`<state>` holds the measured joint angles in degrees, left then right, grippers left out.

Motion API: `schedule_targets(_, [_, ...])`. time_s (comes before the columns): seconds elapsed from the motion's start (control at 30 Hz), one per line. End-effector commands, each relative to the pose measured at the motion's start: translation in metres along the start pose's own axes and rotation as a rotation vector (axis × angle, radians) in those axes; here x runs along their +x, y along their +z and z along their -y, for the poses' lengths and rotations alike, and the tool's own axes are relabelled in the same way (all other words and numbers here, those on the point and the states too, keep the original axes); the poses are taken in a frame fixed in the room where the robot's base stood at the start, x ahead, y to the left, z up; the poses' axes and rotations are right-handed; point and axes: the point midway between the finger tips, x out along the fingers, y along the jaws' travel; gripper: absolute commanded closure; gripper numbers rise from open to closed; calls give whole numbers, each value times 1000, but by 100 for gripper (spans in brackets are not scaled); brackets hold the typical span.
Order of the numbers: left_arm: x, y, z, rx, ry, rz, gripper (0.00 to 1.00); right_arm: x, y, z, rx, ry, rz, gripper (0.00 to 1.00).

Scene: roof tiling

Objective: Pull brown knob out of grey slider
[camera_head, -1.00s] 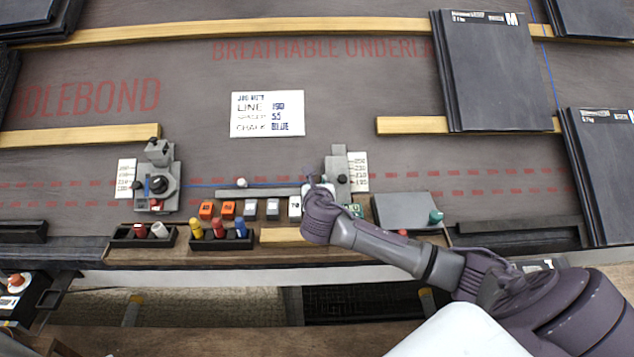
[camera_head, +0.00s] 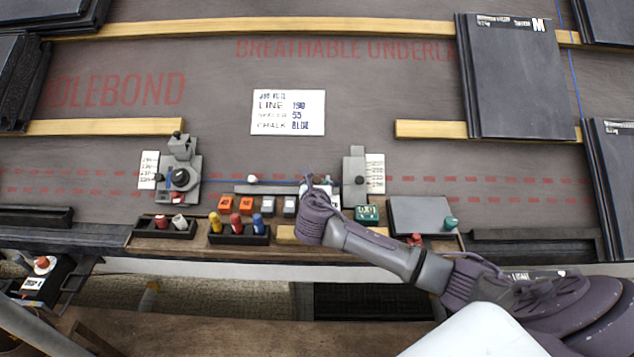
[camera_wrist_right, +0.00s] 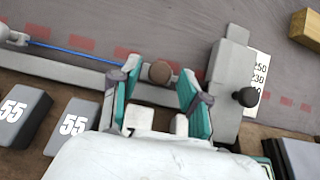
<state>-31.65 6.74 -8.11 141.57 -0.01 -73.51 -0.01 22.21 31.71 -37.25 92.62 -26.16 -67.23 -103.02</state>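The brown knob (camera_wrist_right: 160,72) shows in the right wrist view, between the fingertips of my right gripper (camera_wrist_right: 160,88). The two teal-padded fingers stand apart, with space on both sides of the knob. A grey piece lies just below the knob, along the long grey rail (camera_wrist_right: 65,68); I cannot tell how the knob sits in it. A grey upright block (camera_wrist_right: 228,75) with a black knob (camera_wrist_right: 245,96) stands to the right. In the head view my right gripper (camera_head: 312,198) is over the rail, left of that block (camera_head: 354,168), and hides the brown knob. My left gripper is not in view.
Number blocks (camera_head: 282,206) and a green block (camera_head: 367,213) stand in front of the rail. Holders with coloured pegs (camera_head: 239,235) are at the front left. Another grey block with a black knob (camera_head: 180,177) stands left. A blue line (camera_wrist_right: 75,51) runs beside the rail.

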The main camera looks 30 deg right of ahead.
Motion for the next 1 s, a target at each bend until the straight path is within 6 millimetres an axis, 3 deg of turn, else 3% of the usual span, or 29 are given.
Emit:
schedule_targets(0.37, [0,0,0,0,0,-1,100,-5,1,0,0,1,2,50])
schedule_targets(0.47, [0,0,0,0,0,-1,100,-18,0,0,0,2,1,50])
schedule_targets(0.8, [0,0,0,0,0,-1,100,-89,0,0,0,4,0,50])
schedule_targets(1.0, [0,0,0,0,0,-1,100,-114,0,0,1,1,0,50])
